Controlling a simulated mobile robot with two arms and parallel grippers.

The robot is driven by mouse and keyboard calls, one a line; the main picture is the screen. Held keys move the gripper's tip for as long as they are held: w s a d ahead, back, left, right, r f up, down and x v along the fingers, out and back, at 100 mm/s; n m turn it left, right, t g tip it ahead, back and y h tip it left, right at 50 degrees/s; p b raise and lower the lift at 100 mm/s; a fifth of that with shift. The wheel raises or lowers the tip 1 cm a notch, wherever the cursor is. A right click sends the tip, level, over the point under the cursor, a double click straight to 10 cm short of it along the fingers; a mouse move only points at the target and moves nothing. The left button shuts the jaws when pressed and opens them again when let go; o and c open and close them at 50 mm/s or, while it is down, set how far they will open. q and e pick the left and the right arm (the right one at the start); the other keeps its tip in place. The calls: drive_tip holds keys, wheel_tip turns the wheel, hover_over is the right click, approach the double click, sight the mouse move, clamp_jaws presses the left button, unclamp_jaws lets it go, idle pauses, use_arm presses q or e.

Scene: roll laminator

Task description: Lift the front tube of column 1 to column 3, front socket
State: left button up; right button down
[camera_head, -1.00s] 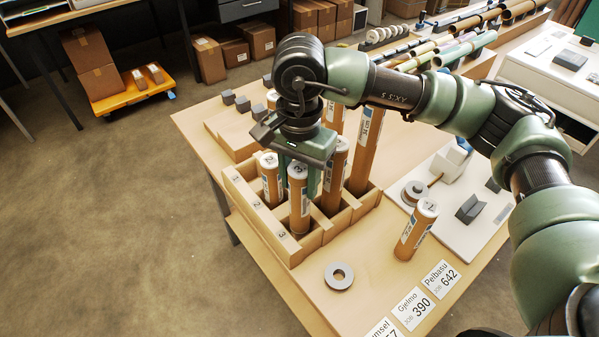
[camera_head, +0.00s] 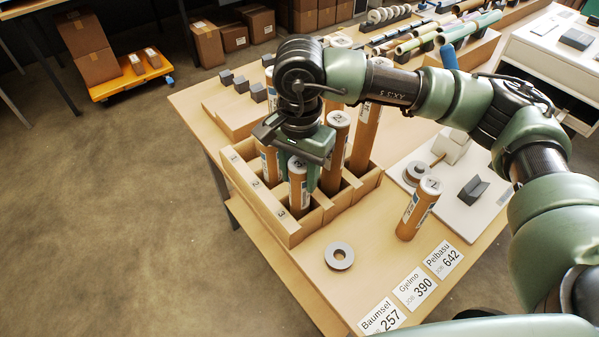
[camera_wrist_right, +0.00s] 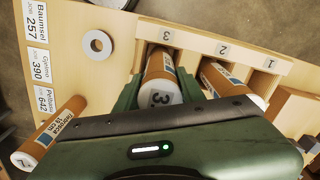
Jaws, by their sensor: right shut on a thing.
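My right gripper (camera_head: 305,170) is shut on a brown tube (camera_head: 298,192) with a white end cap marked 3. The tube stands upright at the front of column 3 in the wooden rack (camera_head: 285,232), its lower end hidden behind the rack wall. In the right wrist view the same tube (camera_wrist_right: 160,78) sits between the fingers beside the rack label 3. Another tube (camera_wrist_right: 232,82) stands in a neighbouring column and is partly hidden by my gripper in the head view. Taller tubes (camera_head: 336,150) stand behind. My left gripper is not in view.
A short tube (camera_head: 418,210) stands outside the rack to the right. A grey ring (camera_head: 339,256) and name cards (camera_head: 414,289) lie on the table in front. A white board (camera_head: 470,215) with grey blocks is at right.

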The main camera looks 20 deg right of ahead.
drive_tip(key=shift+f+b, duration=0.35)
drive_tip(key=shift+b, duration=0.05)
drive_tip(key=c, duration=0.8)
unclamp_jaws()
drive_tip(key=shift+r+b, duration=0.95)
drive_tip(key=shift+r, duration=3.05)
